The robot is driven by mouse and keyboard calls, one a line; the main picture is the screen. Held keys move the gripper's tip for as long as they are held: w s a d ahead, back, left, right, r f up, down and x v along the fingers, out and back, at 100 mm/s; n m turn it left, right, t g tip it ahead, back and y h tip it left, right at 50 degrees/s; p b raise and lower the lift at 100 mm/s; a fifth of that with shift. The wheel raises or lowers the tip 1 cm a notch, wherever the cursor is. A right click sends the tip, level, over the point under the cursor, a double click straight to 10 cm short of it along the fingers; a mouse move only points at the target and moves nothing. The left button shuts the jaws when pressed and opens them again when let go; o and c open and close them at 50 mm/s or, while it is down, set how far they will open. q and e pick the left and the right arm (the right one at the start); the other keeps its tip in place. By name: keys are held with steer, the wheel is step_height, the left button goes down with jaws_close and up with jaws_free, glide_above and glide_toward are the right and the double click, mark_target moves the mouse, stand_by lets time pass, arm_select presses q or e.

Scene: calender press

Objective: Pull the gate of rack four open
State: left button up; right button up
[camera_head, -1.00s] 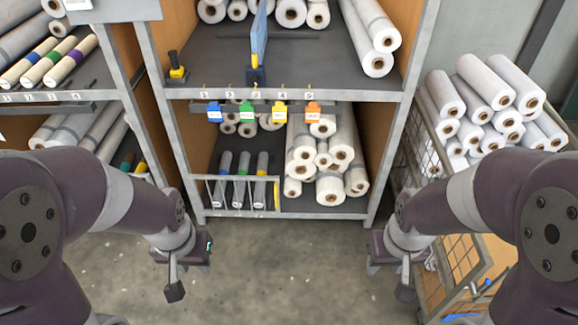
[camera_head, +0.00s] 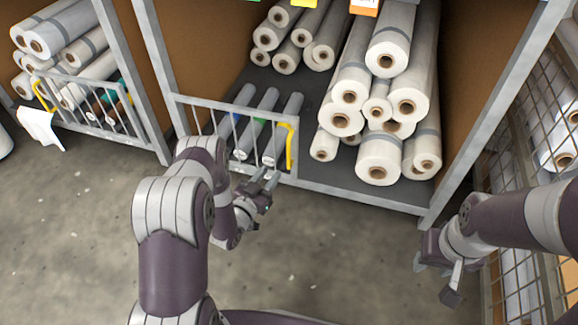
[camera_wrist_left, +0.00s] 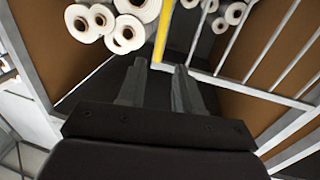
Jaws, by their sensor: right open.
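The wire gate (camera_head: 235,107) stands across the left part of the middle rack's lower bay, in line with the rack's front edge. Its yellow handle (camera_head: 289,146) is at its right end; in the left wrist view the handle (camera_wrist_left: 164,28) stands just ahead of the fingertips, roughly between their lines. My left gripper (camera_head: 270,177) is close in front of the gate's lower right corner. Its fingers (camera_wrist_left: 158,68) are apart with nothing between them; I cannot tell whether they touch the handle. My right gripper (camera_head: 450,283) is open, low at the right. No rack number is readable.
Another gated rack (camera_head: 95,98) with a white sheet (camera_head: 40,128) is at left. A mesh cage (camera_head: 525,170) is at right. The floor (camera_head: 345,255) between is clear.

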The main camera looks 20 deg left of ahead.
mark_target(288, 149)
arm_select(q)
steer(key=b+x, duration=0.5)
steer(key=x, duration=0.6)
steer(key=shift+w+d+b, duration=0.1)
steer(key=shift+w+b, duration=0.2)
steer(key=shift+w, duration=0.1)
steer(key=shift+w+r, duration=0.15)
steer(key=shift+w, duration=0.15)
steer(key=shift+s, duration=0.1)
jaws_close()
